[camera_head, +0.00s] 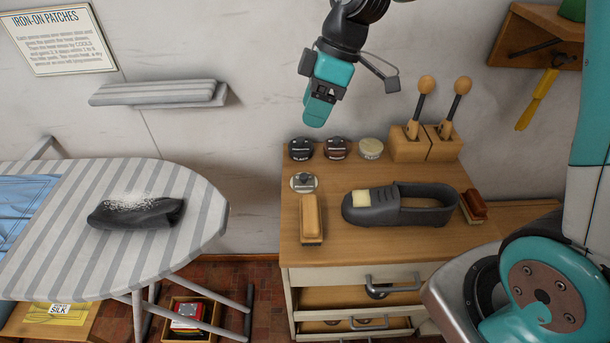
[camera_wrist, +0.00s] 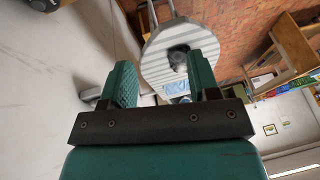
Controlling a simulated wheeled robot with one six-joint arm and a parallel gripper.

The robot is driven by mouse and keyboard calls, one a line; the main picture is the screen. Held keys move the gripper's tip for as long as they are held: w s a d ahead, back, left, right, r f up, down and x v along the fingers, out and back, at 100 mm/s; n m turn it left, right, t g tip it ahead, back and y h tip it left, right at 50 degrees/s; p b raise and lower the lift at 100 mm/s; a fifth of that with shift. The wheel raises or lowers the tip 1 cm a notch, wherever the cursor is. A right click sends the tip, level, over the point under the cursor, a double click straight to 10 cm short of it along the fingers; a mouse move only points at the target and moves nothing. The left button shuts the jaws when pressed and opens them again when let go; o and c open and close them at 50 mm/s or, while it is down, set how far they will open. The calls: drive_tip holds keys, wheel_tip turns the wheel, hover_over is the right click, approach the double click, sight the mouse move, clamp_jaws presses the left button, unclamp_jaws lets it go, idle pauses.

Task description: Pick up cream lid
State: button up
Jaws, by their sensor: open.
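A round tin with a cream-coloured lid (camera_head: 371,148) stands at the back of the wooden cabinet top, in the head view, left of the wooden brush holders. Two darker tins, one black (camera_head: 301,148) and one brown (camera_head: 336,148), stand in a row to its left. A round silvery piece with a dark knob-like middle (camera_head: 303,183) lies in front of them. My gripper (camera_head: 319,112) hangs in the air above and left of the cream lid, apart from it. In the wrist view my gripper (camera_wrist: 163,82) is open and empty; the cream lid does not show there.
A dark shoe (camera_head: 425,204), a wooden brush (camera_head: 311,218) and a reddish brush (camera_head: 474,205) lie on the cabinet top (camera_head: 380,247). Upright brushes stand in wooden holders (camera_head: 410,146). A striped ironing board (camera_head: 195,215) with a dark bundle (camera_head: 135,213) is at left.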

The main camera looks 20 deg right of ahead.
drive_tip(key=w+d+f+n+p, duration=0.1)
drive_tip(key=w+d+f+n, duration=0.5)
drive_tip(key=w+f, duration=0.5)
drive_tip(key=p, duration=0.4)
hover_over(304, 175)
drive_tip(key=d, duration=0.2)
drive_tip(key=shift+m, duration=0.4)
drive_tip(key=f, duration=1)
drive_tip(key=shift+w+a, duration=0.1)
drive_tip(key=shift+a, duration=0.1)
drive_tip(key=shift+d+p+x, duration=0.25)
drive_tip(key=shift+p+x, duration=0.35)
drive_tip(key=shift+x, duration=1)
drive_tip(key=shift+d+p+x, duration=0.2)
drive_tip(key=shift+p+x, duration=0.35)
drive_tip(key=shift+x, duration=1.1)
drive_tip(key=shift+f, duration=0.15)
drive_tip(key=c, duration=1)
